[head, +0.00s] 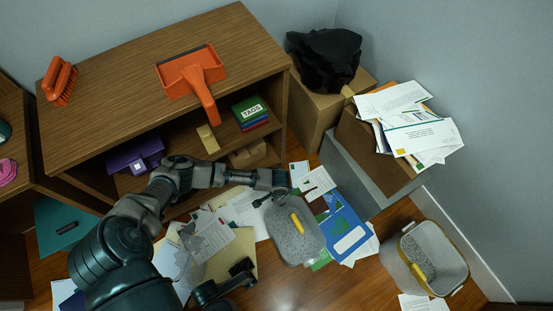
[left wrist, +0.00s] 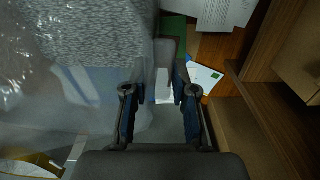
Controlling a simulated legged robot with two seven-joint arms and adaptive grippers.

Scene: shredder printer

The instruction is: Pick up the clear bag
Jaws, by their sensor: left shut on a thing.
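The clear bag (head: 290,240) looks like a see-through, box-shaped bundle of grey paper shreds with a yellow strip on top, above the papers at the centre of the head view. My left gripper (head: 274,190) is at its upper left edge, shut on it. In the left wrist view, the shreds and shiny clear film of the bag (left wrist: 80,40) fill the upper left, and my left gripper's fingers (left wrist: 158,92) are beside them; the exact grip is unclear. What seems to be my right gripper (head: 240,272) is dark and low in the head view; its opening cannot be made out.
A wooden shelf (head: 110,90) with an orange dustpan (head: 192,78) and brush stands at upper left. A grey bin (head: 350,170) heaped with mail is at right. A yellow-rimmed bin (head: 450,262) with shreds stands at lower right. Loose papers (head: 240,207) cover the floor.

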